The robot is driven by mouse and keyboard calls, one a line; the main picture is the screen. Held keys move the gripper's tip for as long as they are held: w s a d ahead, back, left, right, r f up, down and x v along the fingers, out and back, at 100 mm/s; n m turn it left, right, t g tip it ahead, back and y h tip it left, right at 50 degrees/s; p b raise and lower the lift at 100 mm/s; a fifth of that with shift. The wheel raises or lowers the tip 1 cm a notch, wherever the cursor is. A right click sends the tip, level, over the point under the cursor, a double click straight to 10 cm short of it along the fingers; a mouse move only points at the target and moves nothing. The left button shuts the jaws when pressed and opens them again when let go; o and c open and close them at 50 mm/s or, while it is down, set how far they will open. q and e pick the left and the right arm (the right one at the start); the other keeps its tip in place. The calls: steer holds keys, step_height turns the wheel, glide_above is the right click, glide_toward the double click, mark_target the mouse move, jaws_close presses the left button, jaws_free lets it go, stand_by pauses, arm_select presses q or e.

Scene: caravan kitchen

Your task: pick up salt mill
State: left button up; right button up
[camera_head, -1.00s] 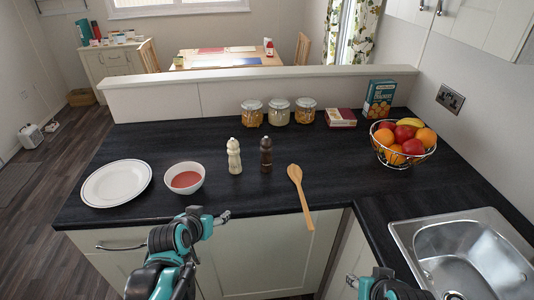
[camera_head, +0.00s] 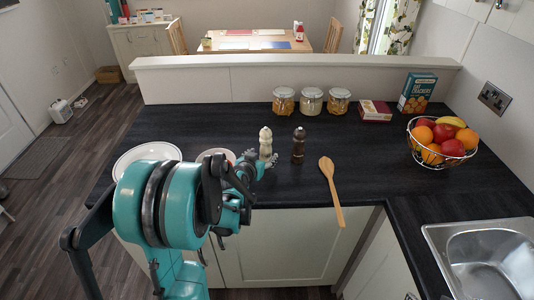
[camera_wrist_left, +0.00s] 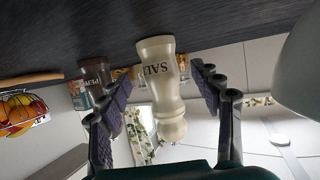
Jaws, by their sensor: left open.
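The cream salt mill (camera_head: 265,143) stands upright on the dark counter, left of the dark pepper mill (camera_head: 298,146). My left gripper (camera_head: 259,166) is open at the salt mill, its fingers low near the counter. In the left wrist view, which is upside down, the salt mill (camera_wrist_left: 160,85) with its "SALT" lettering stands between the two spread fingers of my left gripper (camera_wrist_left: 161,98). Contact with either finger cannot be made out. The pepper mill (camera_wrist_left: 97,72) shows behind the finger on the left. My right gripper is out of view.
My left arm partly hides the white plate (camera_head: 147,153) and the bowl (camera_head: 215,154). A wooden spoon (camera_head: 331,188) lies right of the mills. Several jars, including a middle one (camera_head: 311,101), stand behind. A fruit basket (camera_head: 443,143) is at the right.

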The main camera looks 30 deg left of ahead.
mark_target(264, 131)
arm_select(q)
steer(key=x, duration=0.3)
steer(key=shift+f+b, duration=0.1)
steer(key=shift+b, duration=0.2)
steer(key=shift+c, duration=0.6)
steer(key=c, duration=1.3)
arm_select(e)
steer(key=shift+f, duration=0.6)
arm_select(q)
steer(key=shift+o, duration=0.2)
step_height(264, 131, up, 10)
steer(key=p, duration=0.4)
steer(key=shift+p, duration=0.35)
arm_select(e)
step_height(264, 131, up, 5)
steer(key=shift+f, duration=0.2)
